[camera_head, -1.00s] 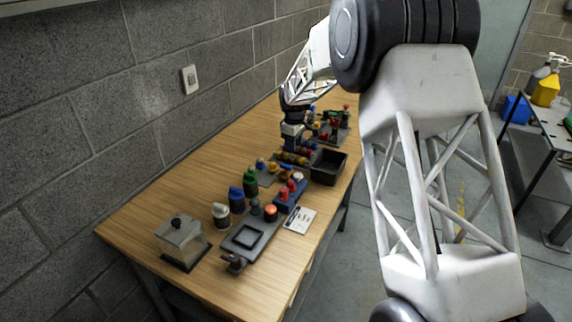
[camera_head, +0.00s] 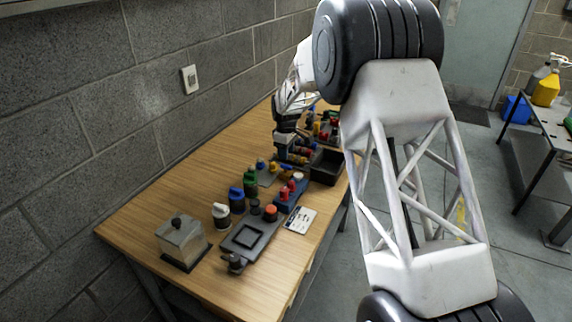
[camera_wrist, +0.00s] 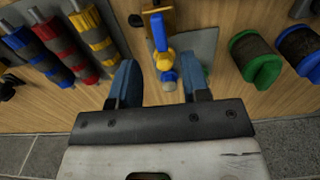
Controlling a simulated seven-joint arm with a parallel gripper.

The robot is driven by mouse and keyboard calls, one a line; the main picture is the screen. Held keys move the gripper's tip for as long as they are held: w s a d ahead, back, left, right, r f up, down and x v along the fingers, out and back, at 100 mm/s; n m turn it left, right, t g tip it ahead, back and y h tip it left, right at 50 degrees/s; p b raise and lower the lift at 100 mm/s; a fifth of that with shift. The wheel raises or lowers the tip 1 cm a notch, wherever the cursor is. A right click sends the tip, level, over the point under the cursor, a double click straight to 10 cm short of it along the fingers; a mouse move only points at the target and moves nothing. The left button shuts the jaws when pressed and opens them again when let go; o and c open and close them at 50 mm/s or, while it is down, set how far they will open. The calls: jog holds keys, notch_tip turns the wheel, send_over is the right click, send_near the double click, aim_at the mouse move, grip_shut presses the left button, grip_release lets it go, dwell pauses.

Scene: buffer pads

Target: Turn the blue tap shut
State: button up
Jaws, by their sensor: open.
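The blue tap shows in the wrist view as a long blue lever (camera_wrist: 158,32) with yellow parts below it, on a grey plate (camera_wrist: 200,45). My gripper (camera_wrist: 160,78) is open, with its two blue fingers apart. In the picture the tap's lower end lies between the fingertips, with a gap on both sides. I cannot tell the height between fingers and tap. In the head view my gripper (camera_head: 284,152) hangs over the table just behind the tap's plate (camera_head: 267,178); the tap is small there and its lever is hard to make out.
Striped rods (camera_wrist: 62,50) lie left of the tap in the wrist view. A green-capped knob (camera_wrist: 255,60) stands to the right. In the head view a dark open bin (camera_head: 326,166) and a blue block with red knobs (camera_head: 290,194) are close by.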

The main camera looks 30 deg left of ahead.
aim_at(286, 165)
jog(key=shift+f, duration=3)
grip_shut()
